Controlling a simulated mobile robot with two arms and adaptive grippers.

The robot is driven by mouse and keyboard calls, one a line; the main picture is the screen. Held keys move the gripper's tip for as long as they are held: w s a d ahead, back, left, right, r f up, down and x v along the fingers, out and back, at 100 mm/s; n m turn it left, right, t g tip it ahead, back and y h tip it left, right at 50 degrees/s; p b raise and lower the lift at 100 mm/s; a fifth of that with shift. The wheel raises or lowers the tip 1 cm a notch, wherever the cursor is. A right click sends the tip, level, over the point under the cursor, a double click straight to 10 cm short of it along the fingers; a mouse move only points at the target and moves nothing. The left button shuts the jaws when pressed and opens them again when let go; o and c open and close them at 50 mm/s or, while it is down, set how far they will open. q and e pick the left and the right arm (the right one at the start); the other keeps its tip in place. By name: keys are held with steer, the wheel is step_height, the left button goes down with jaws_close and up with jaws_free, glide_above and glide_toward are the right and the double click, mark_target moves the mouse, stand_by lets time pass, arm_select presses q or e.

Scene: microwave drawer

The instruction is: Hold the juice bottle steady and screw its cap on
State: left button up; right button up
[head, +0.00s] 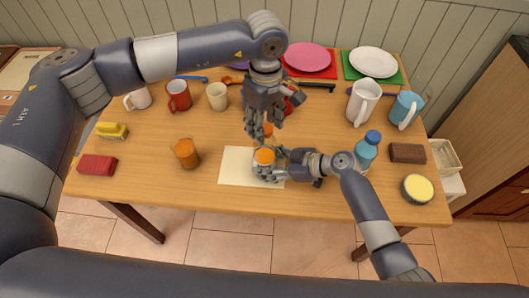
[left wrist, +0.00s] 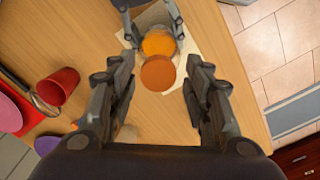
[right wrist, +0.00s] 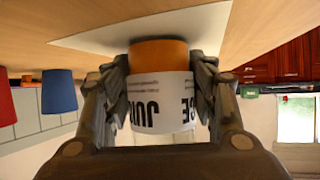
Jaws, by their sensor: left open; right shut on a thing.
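The juice bottle (head: 264,157), orange with a white label, stands on a pale mat (head: 236,167) near the table's front. Its label reads JUICE, upside down, in the right wrist view (right wrist: 165,98). My right gripper (head: 266,171) is shut on the bottle, with fingers on both sides of it. The orange cap (head: 268,130) is apart from the bottle, just behind it. The cap shows as a flat disc in the left wrist view (left wrist: 158,74). My left gripper (head: 257,136) is open above the cap, pointing down; I cannot tell whether its fingers touch it.
An amber cup (head: 187,154) stands left of the mat. A blue bottle (head: 367,152), a brown block (head: 408,153) and a yellow-topped tin (head: 417,189) are at the right. Several mugs and plates line the back. Clear wood lies between the amber cup and the mat.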

arm_select(q)
steer(key=shift+c, duration=0.6)
jaws_close()
steer(key=m, duration=0.4)
steer(key=shift+m, duration=0.3)
steer(key=m, duration=0.4)
steer(key=shift+m, duration=0.4)
steer(key=m, duration=0.9)
steer(key=shift+d, duration=0.1)
steer(key=shift+o, duration=0.6)
jaws_free()
